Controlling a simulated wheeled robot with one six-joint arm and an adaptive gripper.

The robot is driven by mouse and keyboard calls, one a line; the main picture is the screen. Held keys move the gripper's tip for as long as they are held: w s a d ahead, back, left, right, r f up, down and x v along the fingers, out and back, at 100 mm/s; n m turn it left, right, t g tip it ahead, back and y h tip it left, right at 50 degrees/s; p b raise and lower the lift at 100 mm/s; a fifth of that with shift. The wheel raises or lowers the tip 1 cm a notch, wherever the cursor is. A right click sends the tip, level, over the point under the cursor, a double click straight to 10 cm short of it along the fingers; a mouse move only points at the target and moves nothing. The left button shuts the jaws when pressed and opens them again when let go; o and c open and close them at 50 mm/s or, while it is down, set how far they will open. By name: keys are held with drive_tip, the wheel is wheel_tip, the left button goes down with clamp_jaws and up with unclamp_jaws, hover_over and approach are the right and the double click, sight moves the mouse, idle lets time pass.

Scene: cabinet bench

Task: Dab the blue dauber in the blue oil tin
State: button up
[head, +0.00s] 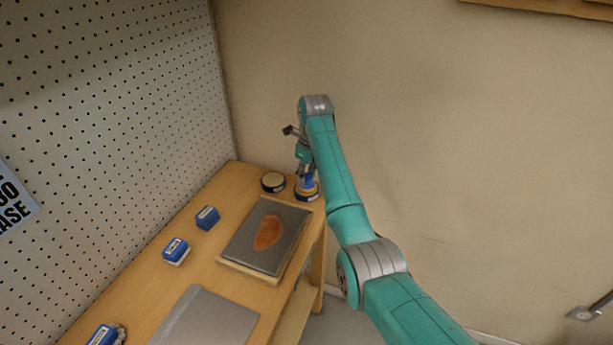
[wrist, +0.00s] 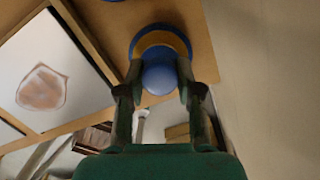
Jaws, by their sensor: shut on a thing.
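My gripper (head: 306,170) points down at the far right corner of the bench and is shut on the blue dauber (head: 309,182). In the wrist view the dauber's round blue top (wrist: 158,77) sits between the two fingers. A round tin (head: 306,195) with a dark blue side and a tan top stands directly below the dauber. Its blue rim and tan inside (wrist: 160,40) surround the dauber in the wrist view. The dauber's lower end is hidden, so I cannot tell whether it touches the inside. A second similar tin (head: 273,183) stands just to the left.
A dark plate (head: 262,255) with an orange-brown patch (head: 268,232) lies on a wooden board nearer on the bench. Blue-and-white blocks (head: 207,217), (head: 175,251) and (head: 106,335) stand along the left side. A grey sheet (head: 205,320) lies in front. A pegboard (head: 110,120) rises at left.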

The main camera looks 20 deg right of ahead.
sight(307, 176)
drive_tip(key=shift+r, duration=3.3)
